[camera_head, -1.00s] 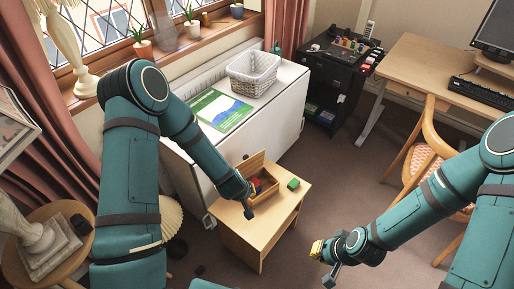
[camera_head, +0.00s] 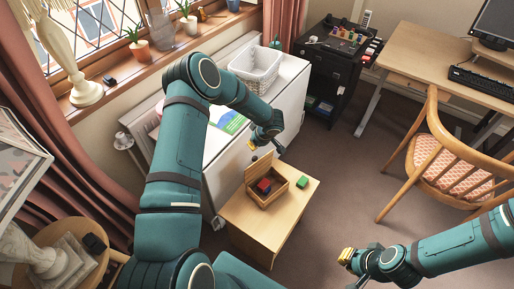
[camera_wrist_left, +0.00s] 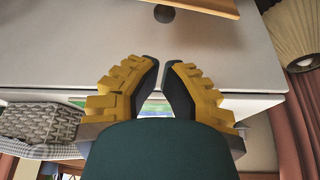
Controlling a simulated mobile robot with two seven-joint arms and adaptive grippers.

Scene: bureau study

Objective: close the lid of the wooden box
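The wooden box (camera_head: 268,199) stands on the small wooden table (camera_head: 246,222). Its lid (camera_head: 258,171) stands up at the back, so the box is open. A red block (camera_head: 264,186) and a dark blue item lie inside. My left gripper (camera_head: 266,150) is above and behind the lid's upper edge, apart from it, with fingers spread and empty. In the left wrist view its fingers (camera_wrist_left: 161,75) have a gap between them, and a wooden edge (camera_wrist_left: 205,5) and a dark round knob-like thing (camera_wrist_left: 164,14) show at the top. My right gripper (camera_head: 350,270) is open and empty, low at the right.
A green block (camera_head: 302,181) lies on the table beside the box. A wooden chair (camera_head: 440,165) stands to the right. Floor between table and chair is clear.

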